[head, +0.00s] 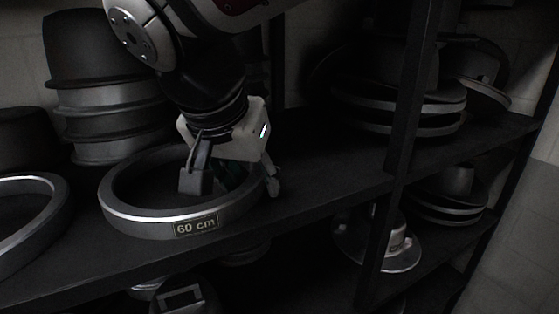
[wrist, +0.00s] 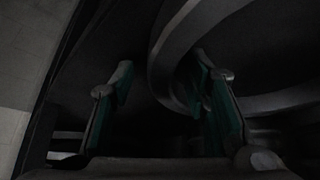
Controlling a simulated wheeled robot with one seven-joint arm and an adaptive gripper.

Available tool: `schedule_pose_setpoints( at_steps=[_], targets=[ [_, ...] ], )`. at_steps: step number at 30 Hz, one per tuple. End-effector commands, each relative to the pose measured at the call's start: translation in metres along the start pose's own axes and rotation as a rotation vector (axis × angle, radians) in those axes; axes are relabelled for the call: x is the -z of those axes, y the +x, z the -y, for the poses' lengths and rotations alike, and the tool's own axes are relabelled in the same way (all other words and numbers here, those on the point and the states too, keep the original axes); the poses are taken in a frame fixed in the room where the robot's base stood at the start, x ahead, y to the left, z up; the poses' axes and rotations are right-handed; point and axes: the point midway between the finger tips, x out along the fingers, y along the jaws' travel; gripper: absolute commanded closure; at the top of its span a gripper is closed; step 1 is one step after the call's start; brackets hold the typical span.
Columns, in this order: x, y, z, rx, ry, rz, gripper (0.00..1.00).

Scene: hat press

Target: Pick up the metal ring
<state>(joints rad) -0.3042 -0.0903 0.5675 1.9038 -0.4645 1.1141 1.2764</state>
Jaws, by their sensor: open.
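The metal ring (head: 140,220) is a wide grey band with a "60 cm" label on its front. It lies flat on a dark shelf. My gripper (head: 232,184) is open over the ring's right side, one finger inside the ring and the other just outside its right edge. In the wrist view the ring's curved wall (wrist: 163,56) runs between the two fingers of my gripper (wrist: 161,72), and appears closer to the right finger. The gripper hides part of the ring's right wall in the head view. Contact with either finger cannot be told.
Another ring (head: 35,227) lies at the left edge. Stacked dark hat forms (head: 107,110) stand behind the ring. A dark upright post (head: 407,130) rises to the right, with stacked brimmed hats (head: 410,104) behind it. More hats (head: 395,250) sit on the lower shelf.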

Motion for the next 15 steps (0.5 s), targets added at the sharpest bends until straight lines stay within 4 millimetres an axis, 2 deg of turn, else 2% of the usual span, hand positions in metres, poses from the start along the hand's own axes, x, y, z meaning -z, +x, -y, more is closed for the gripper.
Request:
schedule_pose_setpoints(
  at_steps=[3, 4, 9, 15],
  targets=[
    [0.0001, -0.0002, 0.0, 0.0, 0.0, 0.0, 0.58],
    [0.0001, -0.0002, 0.0001, 0.0, 0.0, 0.0, 0.62],
    [0.0001, -0.0004, 0.0001, 0.001, 0.0, 0.0, 1.0],
    [0.0009, -0.0013, 0.0006, 0.003, 0.002, -0.002, 1.0]
  ],
)
